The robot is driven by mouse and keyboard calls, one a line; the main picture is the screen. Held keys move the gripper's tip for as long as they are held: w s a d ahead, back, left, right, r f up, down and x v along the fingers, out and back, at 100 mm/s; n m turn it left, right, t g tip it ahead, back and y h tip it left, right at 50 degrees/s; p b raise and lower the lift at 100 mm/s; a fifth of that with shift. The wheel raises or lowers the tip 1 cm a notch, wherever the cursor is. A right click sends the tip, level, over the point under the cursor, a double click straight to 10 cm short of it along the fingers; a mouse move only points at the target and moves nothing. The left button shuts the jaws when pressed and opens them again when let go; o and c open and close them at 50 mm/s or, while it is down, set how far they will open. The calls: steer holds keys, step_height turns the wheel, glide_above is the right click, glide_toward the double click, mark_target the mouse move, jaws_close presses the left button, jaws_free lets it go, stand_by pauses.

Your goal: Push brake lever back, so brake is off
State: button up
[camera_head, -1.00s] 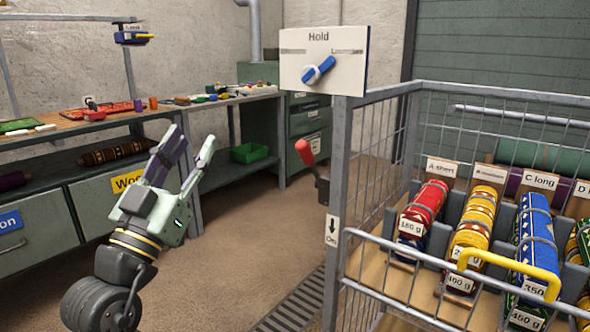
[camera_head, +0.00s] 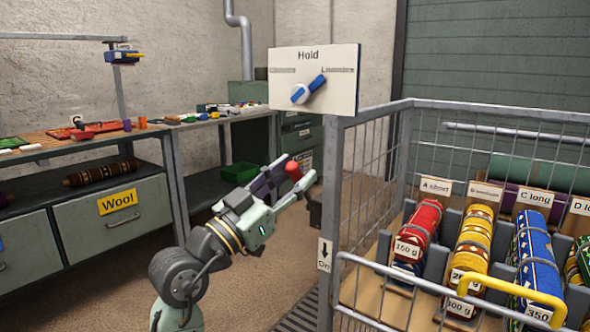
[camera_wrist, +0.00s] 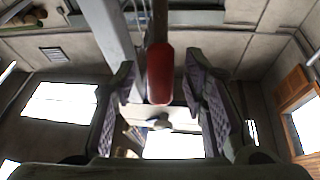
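The brake lever has a red knob (camera_head: 293,170) and a dark base (camera_head: 314,208) beside the grey cage post. A small "On" label with a down arrow (camera_head: 325,254) is on the post below it. My gripper (camera_head: 290,180) is at the knob, pointing right and up, with its fingers apart. In the wrist view the red knob (camera_wrist: 159,74) shows between the two open fingers (camera_wrist: 160,88), with a gap on each side. No grip on the knob shows. The lower part of the lever is partly hidden by a finger in the head view.
A white "Hold" panel with a blue knob (camera_head: 309,89) stands above the lever on the post. The wire cage (camera_head: 370,275) with rolled rugs is to the right. A workbench with drawers (camera_head: 122,209) is at the left. Floor shows between.

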steer(key=shift+w+d+r, duration=0.15)
steer(key=shift+w+d, duration=0.15)
steer(key=shift+w, duration=0.05)
jaws_close()
stand_by(0.4)
stand_by(0.4)
